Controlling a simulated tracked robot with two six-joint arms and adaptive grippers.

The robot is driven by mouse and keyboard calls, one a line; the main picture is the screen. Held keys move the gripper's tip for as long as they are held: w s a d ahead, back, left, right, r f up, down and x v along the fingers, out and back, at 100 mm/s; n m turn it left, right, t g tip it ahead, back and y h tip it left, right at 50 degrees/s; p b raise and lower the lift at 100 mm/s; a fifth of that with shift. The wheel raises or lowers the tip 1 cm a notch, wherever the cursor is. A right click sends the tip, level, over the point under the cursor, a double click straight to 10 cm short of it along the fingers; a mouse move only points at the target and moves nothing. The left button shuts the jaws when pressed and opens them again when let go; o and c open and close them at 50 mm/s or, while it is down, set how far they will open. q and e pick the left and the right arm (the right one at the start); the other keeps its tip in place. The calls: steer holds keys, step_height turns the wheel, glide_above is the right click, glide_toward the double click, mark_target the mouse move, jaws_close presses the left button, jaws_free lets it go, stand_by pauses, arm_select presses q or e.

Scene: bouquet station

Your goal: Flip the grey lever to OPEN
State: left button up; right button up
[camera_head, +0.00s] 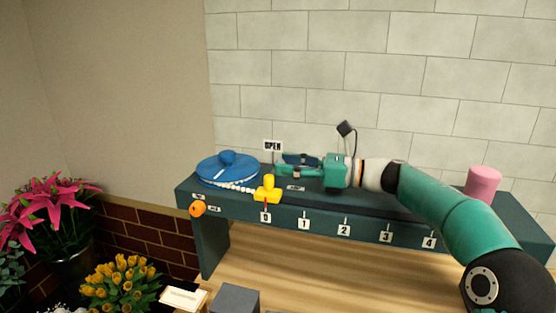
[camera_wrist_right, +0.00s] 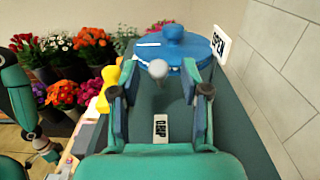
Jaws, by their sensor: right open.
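The grey lever (camera_wrist_right: 158,70) shows in the right wrist view as a round grey knob on a short shaft, between and just beyond my fingertips. My right gripper (camera_wrist_right: 161,82) is open, with one finger on either side of the lever's line and no clear contact. In the head view my right gripper (camera_head: 281,164) reaches left over the teal bench, and I cannot make out the lever there. The OPEN sign (camera_head: 273,146) stands behind the fingertips, on the wall side; it also shows in the wrist view (camera_wrist_right: 220,44). My left gripper (camera_wrist_right: 46,150) is small at the wrist view's left edge.
A blue round lid (camera_head: 227,168) with white beads lies left of the fingertips. A yellow slider (camera_head: 268,189) sits at 0 on the bench (camera_head: 365,230) front. An orange knob (camera_head: 198,208) is at the left, a pink cylinder (camera_head: 483,182) at the right. A tiled wall is behind.

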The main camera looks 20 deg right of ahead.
steer(key=shift+x, duration=1.2)
jaws_close()
